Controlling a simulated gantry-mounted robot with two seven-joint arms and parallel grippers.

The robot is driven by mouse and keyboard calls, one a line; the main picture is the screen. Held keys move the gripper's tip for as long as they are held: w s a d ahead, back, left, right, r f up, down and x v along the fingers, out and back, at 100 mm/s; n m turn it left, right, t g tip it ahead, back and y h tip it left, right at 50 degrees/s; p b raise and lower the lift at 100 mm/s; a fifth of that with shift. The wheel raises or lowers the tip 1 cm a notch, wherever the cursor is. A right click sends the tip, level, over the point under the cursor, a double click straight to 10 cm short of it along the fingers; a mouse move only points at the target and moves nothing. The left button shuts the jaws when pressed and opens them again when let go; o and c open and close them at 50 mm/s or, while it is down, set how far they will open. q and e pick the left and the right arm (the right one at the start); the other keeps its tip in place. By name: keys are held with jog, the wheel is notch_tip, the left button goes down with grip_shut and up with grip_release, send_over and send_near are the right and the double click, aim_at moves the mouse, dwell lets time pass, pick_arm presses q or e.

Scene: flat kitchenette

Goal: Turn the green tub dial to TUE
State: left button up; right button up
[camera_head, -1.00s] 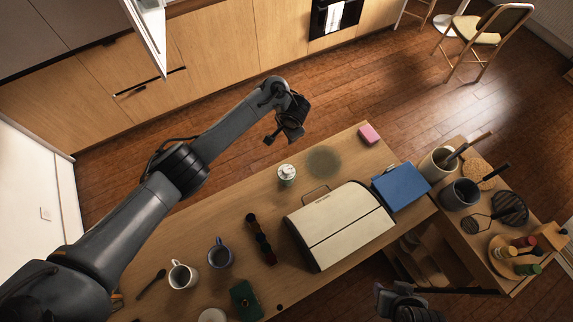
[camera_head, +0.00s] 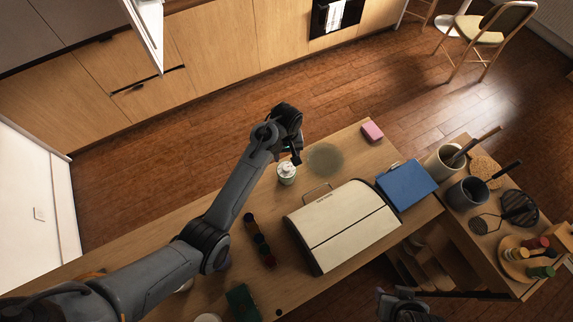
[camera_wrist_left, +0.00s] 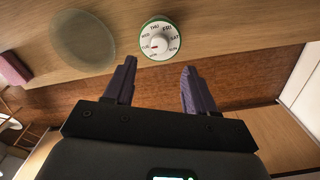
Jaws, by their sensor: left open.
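The tub (camera_head: 287,174) stands upright on the wooden counter, with a white dial on top. My right gripper (camera_head: 403,304) shows only partly at the bottom edge.
A cream bread box (camera_head: 342,225) and blue box (camera_head: 407,186) stand nearer.

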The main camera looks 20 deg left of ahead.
aim_at(286, 168)
pick_arm(q)
notch_tip(286, 168, down, 8)
jog(key=shift+f, duration=0.1)
dwell(0.4)
